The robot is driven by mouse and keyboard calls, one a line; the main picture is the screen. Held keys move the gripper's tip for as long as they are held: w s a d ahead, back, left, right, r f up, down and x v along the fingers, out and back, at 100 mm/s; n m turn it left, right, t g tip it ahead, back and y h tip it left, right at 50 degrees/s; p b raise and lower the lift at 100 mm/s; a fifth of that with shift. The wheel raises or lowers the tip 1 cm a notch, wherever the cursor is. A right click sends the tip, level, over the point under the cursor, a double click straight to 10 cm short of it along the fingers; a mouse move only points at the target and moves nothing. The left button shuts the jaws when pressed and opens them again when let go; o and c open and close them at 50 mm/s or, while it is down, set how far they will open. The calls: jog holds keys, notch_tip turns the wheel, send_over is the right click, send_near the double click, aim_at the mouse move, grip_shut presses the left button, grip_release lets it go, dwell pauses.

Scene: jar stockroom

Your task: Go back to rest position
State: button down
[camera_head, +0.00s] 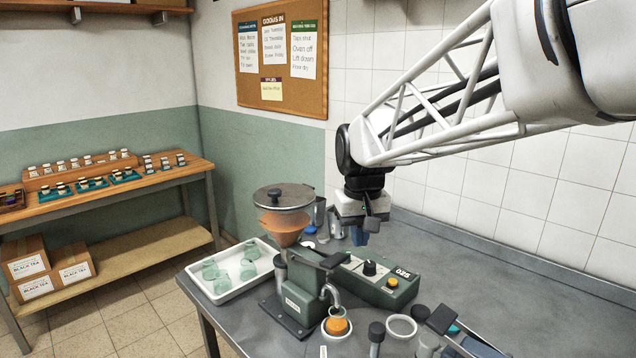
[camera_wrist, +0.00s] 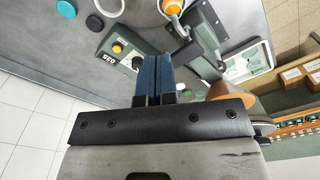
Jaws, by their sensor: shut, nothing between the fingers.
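My gripper (camera_head: 360,234) hangs from my white lattice arm above the grey worktop (camera_head: 450,264), over the back of the green machine. In the wrist view the two blue fingers of my gripper (camera_wrist: 158,68) are pressed together with nothing between them. The green machine (camera_head: 298,302) has an orange funnel with a lid (camera_head: 283,197) on top. Its control box (camera_head: 372,280) has a black knob, a yellow button and a display. A small cup with orange contents (camera_head: 336,327) stands under the machine's outlet.
A white tray (camera_head: 222,298) with several greenish glass pieces is left of the machine. Metal canisters (camera_head: 319,212) stand behind it. A white ring-shaped dish (camera_head: 401,327) and dark-topped tools are at the front right. The worktop's right side is clear. A wooden shelf (camera_head: 150,187) stands at the left.

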jog(key=s+d+f+m, duration=0.1)
jog(key=s+d+f, duration=0.1)
jog(key=s, duration=0.6)
jog(key=s+d+f+t, duration=0.1)
jog(key=s+d, duration=0.3)
jog(key=s, duration=0.5)
jog(key=s+d+f+m+t, duration=0.1)
jog(key=s+d+f, duration=0.2)
jog(key=s, duration=0.5)
jog(key=shift+s+d+f+m, duration=0.3)
jog(key=shift+s+d+f, duration=0.1)
jog(key=shift+d, duration=0.2)
